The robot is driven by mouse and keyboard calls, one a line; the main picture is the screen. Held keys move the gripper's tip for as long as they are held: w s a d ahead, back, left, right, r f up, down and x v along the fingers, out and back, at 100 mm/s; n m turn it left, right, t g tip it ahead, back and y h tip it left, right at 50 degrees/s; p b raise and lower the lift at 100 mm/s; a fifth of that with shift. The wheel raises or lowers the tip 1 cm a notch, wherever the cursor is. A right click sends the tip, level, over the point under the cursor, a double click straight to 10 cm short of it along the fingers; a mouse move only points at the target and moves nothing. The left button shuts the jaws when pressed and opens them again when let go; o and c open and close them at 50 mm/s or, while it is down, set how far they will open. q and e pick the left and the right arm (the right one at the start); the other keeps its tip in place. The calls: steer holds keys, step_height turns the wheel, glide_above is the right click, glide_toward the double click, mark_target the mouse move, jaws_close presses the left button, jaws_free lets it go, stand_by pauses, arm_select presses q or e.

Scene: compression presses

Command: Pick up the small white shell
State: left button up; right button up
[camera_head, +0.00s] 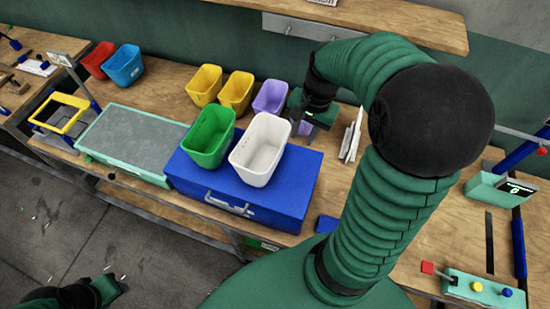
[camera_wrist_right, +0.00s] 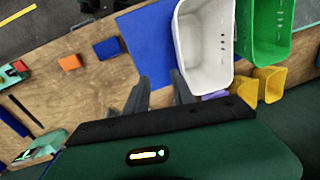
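A white open container (camera_head: 262,148) stands upright on the blue case (camera_head: 250,205), and it is the white shell-like thing that shows best. It also shows in the right wrist view (camera_wrist_right: 203,50), just beyond the fingers. My right gripper (camera_head: 299,121) hangs behind the container's back right rim, partly hidden by my wrist. In the wrist view the two fingers (camera_wrist_right: 160,92) are apart with nothing seen between them. One finger lies close to the container's rim; I cannot tell if it touches. Thin white pieces (camera_head: 351,138) stand on the table to the right.
A green bin (camera_head: 208,137) stands left of the white container. Yellow bins (camera_head: 236,91) and a purple bin (camera_head: 270,97) stand behind. A grey-topped teal platform (camera_head: 130,138) is at left. A button box (camera_head: 478,288) is at front right.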

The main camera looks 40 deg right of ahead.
steer(key=b, duration=0.7)
glide_above(278, 158)
steer(key=s+d, duration=0.1)
steer(key=s, duration=0.1)
step_height(278, 158, down, 3)
steer(key=f, duration=0.5)
steer(key=w+f+p, duration=0.1)
steer(key=f, duration=0.3)
steer(key=w+f+p, duration=0.1)
steer(key=f, duration=0.4)
steer(key=shift+w+a+f, duration=0.25)
steer(key=shift+a+f, duration=0.1)
steer(key=shift+w+f, duration=0.1)
steer(key=shift+f, duration=0.3)
jaws_close()
